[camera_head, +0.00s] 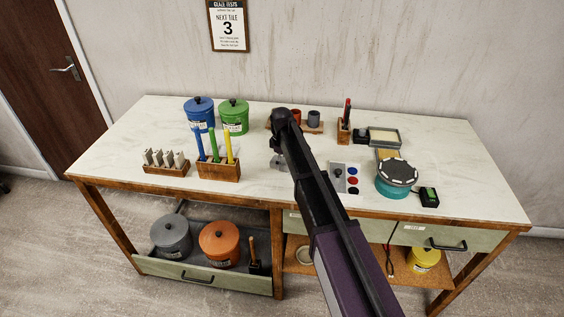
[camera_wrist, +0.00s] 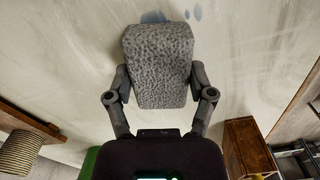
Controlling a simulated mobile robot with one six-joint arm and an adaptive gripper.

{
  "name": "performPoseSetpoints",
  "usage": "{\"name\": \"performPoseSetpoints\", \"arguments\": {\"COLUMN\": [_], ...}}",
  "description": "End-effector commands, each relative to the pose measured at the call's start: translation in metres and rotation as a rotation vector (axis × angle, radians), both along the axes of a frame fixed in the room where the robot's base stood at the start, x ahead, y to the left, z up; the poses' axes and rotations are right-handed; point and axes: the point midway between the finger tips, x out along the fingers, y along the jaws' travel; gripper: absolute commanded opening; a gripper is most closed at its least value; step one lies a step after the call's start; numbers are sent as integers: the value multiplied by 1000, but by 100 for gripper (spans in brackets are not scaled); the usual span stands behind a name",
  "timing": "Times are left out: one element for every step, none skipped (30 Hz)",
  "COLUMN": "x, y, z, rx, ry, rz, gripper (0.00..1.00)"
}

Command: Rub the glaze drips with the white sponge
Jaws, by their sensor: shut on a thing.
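In the wrist view my gripper (camera_wrist: 158,88) is shut on a pale grey, pitted sponge (camera_wrist: 160,62), with one finger on each side of it. The sponge is over the pale worktop. Another blue patch (camera_wrist: 153,17) is partly hidden behind the sponge's top edge. I cannot tell whether the sponge touches the surface. In the head view my arm covers most of the gripper area, and I cannot make out the drips there.
The worktop (camera_head: 130,143) holds blue (camera_head: 199,113) and green (camera_head: 234,117) lidded pots at the back. A wooden tool holder (camera_head: 218,171) stands left of my arm. A teal turntable (camera_head: 397,180) and a panel with coloured buttons (camera_head: 345,178) are on the right.

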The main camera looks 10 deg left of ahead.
Motion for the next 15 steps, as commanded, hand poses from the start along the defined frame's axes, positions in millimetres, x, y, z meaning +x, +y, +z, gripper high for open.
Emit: {"name": "performPoseSetpoints", "arguments": {"x": [-1,-1,-1,-1,-1,-1,-1,-1,-1,-1,-2,-2,-2,-2,-2], "y": [-1,-2,-4,-5,-6,-9,-10,-13,-15,-17,-19,-21,-23,-25,-27], "z": [0,0,0,0,0,0,0,0,0,0,1,1,1,1,1], "rx": [-1,-1,-1,-1,-2,-2,-2,-2,-2,-2,-2,-2,-2,-2,-1], "ry": [1,1,1,1,2,1,1,1,1,1,1,1,1,1,0], "rz": [0,0,0,-1,-1,-1,-1,-1,-1,-2,-2,-2,-2,-2,-1], "gripper": [32,32,32,32,32,32,32,32,32,32,32,32,32,32,32]}}
